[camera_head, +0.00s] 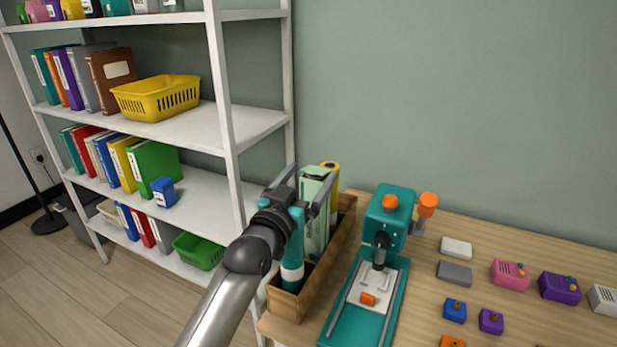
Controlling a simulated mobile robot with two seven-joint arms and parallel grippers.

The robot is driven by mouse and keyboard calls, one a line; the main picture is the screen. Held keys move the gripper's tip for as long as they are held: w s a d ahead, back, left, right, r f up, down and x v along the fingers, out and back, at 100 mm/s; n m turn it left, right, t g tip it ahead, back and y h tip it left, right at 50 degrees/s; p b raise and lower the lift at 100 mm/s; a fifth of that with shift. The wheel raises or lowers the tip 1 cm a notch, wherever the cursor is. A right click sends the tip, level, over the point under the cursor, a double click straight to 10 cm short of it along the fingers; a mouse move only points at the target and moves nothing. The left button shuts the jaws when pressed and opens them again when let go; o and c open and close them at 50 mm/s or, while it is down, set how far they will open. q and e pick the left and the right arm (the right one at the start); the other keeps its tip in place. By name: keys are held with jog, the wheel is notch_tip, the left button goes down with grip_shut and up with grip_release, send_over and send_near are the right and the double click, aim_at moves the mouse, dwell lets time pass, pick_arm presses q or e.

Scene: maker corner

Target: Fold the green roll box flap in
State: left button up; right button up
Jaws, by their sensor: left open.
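The pale green roll box (314,228) stands upright in a wooden tray (289,306) at the table's left end. Its light top, where a flap would be, shows between my left gripper's fingers; the flap's exact position is too small to tell. My left gripper (311,172) is open, with one finger at the left of the box top and the other at its right front. Whether the fingers touch the box cannot be told. The gripper and wrist hide part of the box's left side. My right gripper is not in view.
A teal and white bottle (292,277) and a yellow item (334,171) stand in the tray beside the box. A teal press (385,215) stands close on the right. Several small coloured blocks lie further right. A white shelf (232,120) stands at left.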

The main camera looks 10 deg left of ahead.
pick_arm(q)
jog(key=p+v, duration=0.1)
jog(key=v, duration=1.4)
jog(key=shift+p, duration=0.4)
jog(key=shift+s, duration=0.1)
